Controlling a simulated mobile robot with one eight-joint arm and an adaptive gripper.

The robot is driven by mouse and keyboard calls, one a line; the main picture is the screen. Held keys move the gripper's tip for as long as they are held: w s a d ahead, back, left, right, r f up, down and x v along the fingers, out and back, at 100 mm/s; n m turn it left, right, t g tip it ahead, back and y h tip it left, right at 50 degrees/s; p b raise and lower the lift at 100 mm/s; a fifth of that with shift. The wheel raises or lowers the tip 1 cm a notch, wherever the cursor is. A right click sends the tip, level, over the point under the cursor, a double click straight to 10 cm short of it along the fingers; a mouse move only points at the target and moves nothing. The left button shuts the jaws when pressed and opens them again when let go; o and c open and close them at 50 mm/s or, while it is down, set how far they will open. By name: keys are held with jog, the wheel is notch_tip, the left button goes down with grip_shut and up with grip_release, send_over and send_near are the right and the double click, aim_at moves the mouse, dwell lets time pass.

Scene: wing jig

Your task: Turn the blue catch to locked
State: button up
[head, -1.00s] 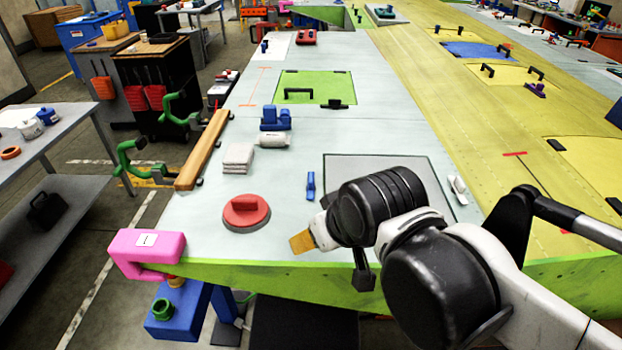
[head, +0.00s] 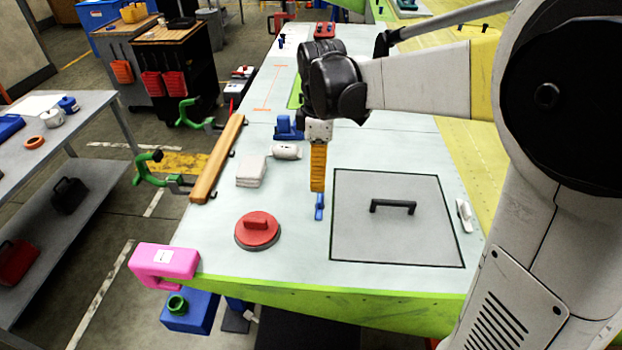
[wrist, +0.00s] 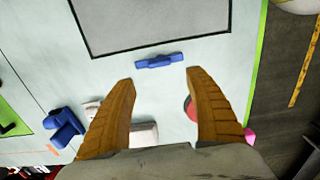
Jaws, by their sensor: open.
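The blue catch (head: 319,207) is a small blue bar on the pale wing surface, just left of the grey panel with the black handle. It also shows in the wrist view (wrist: 159,61), ahead of the fingertips and roughly midway between them. My gripper (head: 318,188) points down over the catch, its orange fingers hiding the catch's far end in the head view. In the wrist view the two ribbed fingers of my gripper (wrist: 158,80) are wide apart with nothing between them. I cannot tell the exact height of the fingertips above the catch.
The grey panel (head: 350,225) with a black handle (head: 393,206) lies right of the catch. A red round handle (head: 257,230), white cloths (head: 251,171), a white roll (head: 286,152) and a blue block (head: 288,128) lie left.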

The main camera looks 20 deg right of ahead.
aim_at(320, 200)
notch_tip(320, 200, down, 9)
jog(key=shift+b, duration=1.05)
jog(key=c, duration=1.2)
